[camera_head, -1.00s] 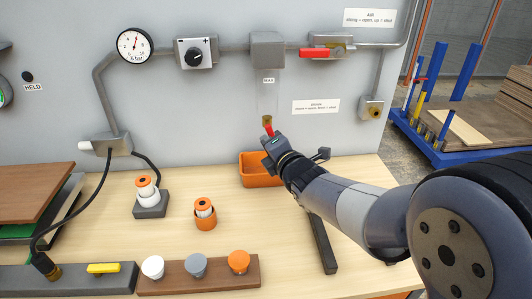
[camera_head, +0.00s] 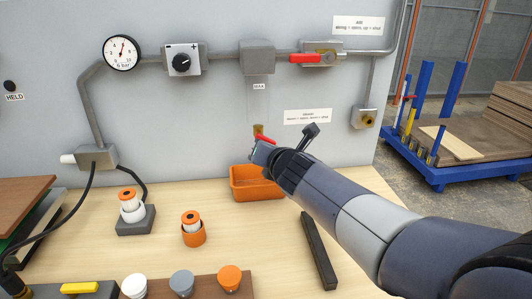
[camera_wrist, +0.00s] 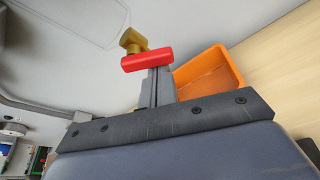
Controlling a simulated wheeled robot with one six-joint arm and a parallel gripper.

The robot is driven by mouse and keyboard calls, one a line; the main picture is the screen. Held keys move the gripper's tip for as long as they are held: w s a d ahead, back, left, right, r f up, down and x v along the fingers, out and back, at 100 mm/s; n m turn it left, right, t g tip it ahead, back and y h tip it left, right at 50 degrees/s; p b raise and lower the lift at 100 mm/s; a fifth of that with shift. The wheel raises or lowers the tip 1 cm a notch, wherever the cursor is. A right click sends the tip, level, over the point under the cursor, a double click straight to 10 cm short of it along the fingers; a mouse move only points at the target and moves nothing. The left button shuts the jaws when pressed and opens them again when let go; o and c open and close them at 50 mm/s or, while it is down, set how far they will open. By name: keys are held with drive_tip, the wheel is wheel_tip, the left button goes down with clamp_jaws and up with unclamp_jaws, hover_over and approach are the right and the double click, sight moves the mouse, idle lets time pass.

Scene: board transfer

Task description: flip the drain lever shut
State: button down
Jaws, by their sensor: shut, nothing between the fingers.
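The drain lever is a red handle (camera_head: 266,139) on a brass valve (camera_head: 258,130) below the clear bowl on the wall panel. It lies nearly across the valve, pointing right and slightly down. In the wrist view the red handle (camera_wrist: 147,60) crosses just ahead of my fingertips, with the brass valve (camera_wrist: 132,41) behind its left end. My gripper (camera_head: 260,152) is shut and empty, right below the lever; its fingers also show in the wrist view (camera_wrist: 158,84). I cannot tell whether the fingers touch the handle.
An orange bin (camera_head: 257,184) stands below the valve, close under my gripper. A dark bar (camera_head: 319,250) lies on the bench at right. A second red lever (camera_head: 306,59) sits higher on the pipe. A white-and-orange part stands in an orange cup (camera_head: 193,229).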

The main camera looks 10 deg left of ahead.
drive_tip(key=shift+d+r+n+h, duration=0.1)
drive_tip(key=shift+n+h, duration=0.2)
drive_tip(key=shift+n, duration=0.1)
drive_tip(key=shift+d+r+n+h, duration=0.15)
drive_tip(key=shift+n+h, duration=0.25)
drive_tip(key=shift+n, duration=0.4)
drive_tip(key=shift+w, duration=0.1)
drive_tip(key=shift+r+p, duration=0.95)
drive_tip(key=shift+r, duration=0.05)
wheel_tip(320, 180, down, 6)
drive_tip(key=b, duration=0.5)
drive_tip(key=p+v, duration=0.3)
drive_tip(key=v, duration=0.7)
drive_tip(key=shift+a+r, duration=0.3)
drive_tip(key=shift+a, duration=0.05)
